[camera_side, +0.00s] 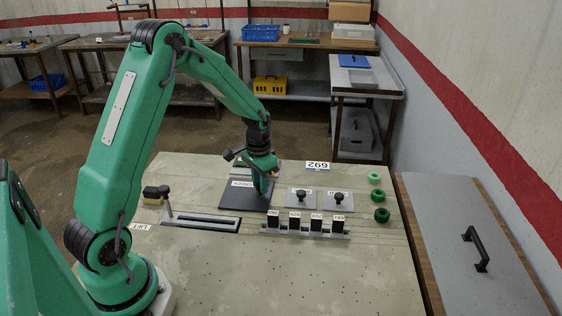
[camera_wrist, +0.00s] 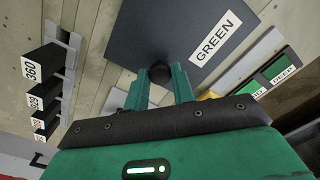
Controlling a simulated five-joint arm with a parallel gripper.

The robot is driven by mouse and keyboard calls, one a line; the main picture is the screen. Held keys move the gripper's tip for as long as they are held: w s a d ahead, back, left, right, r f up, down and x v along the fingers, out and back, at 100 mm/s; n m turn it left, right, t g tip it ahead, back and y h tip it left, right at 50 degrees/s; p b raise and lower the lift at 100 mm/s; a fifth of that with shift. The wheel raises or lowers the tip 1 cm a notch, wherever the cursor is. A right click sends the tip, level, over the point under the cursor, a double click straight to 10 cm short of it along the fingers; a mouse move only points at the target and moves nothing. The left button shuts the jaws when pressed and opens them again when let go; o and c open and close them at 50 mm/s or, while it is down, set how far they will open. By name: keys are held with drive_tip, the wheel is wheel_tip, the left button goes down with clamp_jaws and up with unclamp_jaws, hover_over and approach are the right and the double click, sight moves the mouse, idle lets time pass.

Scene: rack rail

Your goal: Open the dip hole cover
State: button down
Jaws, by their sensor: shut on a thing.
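A dark square plate (camera_side: 240,197) with a white GREEN label lies flat on the bench under my gripper. In the wrist view this plate (camera_wrist: 170,30) fills the top middle. My gripper (camera_side: 262,190) points down at its right part. In the wrist view my gripper (camera_wrist: 160,74) is shut on a round black knob (camera_wrist: 160,71) at the plate's near edge. The fingers hide part of the knob, and I cannot tell how it joins the plate. Two small grey square covers (camera_side: 293,205) (camera_side: 347,206) with black knobs lie to the right. I cannot read their labels.
A row of upright black number blocks (camera_side: 295,220) stands on a rail in front of the covers. A slotted plate (camera_side: 205,221) with an upright lever is at left. Green rings (camera_side: 381,196) lie at right. A 692 sign (camera_side: 317,165) stands behind. The front bench is clear.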

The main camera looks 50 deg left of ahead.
drive_tip(key=s+a, duration=0.9)
drive_tip(key=shift+a, duration=0.1)
drive_tip(key=c, duration=1.2)
unclamp_jaws()
drive_tip(key=shift+o, duration=0.2)
drive_tip(key=shift+r, duration=0.15)
wheel_tip(320, 180, up, 8)
drive_tip(key=shift+f, duration=0.2)
